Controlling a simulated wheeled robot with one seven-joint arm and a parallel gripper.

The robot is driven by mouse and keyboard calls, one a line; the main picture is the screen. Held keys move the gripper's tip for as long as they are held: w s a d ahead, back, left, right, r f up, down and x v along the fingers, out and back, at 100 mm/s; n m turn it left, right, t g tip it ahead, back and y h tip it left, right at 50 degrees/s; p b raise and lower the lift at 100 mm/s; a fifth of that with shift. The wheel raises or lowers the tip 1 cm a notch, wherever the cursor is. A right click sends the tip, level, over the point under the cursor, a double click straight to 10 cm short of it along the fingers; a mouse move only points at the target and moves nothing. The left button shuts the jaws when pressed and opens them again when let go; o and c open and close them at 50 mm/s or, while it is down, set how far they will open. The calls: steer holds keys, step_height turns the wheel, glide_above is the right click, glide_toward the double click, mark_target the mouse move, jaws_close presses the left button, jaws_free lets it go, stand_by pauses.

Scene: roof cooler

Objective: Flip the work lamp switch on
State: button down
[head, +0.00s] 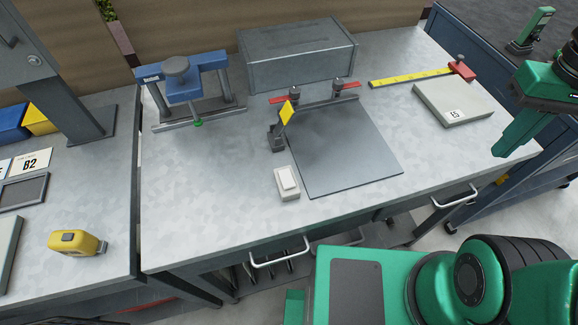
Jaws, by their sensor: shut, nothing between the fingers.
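A small white box with a raised rocker (287,180) sits on the grey workbench, just left of the dark plate's near corner. It looks like the work lamp switch. I cannot tell from the rocker which way it is set. No lamp is clearly recognisable. My green gripper (502,146) is at the right side of the head view, pointing down and left, over the bench's right edge. It is shut and empty, well to the right of the switch and apart from it.
A dark flat plate (345,155) with a clamp bar lies right of the switch. A yellow diamond marker (287,112) stands behind it. Bare bench surrounds the switch's left and front.

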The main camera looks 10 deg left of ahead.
steer(key=w+a+r+n, duration=0.2)
steer(key=w+a+n, duration=0.3)
steer(key=a, duration=0.4)
step_height(320, 180, up, 4)
steer(key=n+g, duration=0.1)
steer(key=n, duration=1.7)
glide_above(289, 184)
steer(key=w, duration=0.2)
steer(key=shift+a+h, duration=0.3)
steer(key=shift+a, duration=0.05)
steer(key=shift+f, duration=0.1)
steer(key=f, duration=0.4)
steer(key=s+f, duration=0.1)
steer(key=f, duration=0.8)
steer(key=shift+s+d+f, duration=0.3)
steer(key=shift+d+f, duration=0.05)
steer(key=shift+f, duration=0.05)
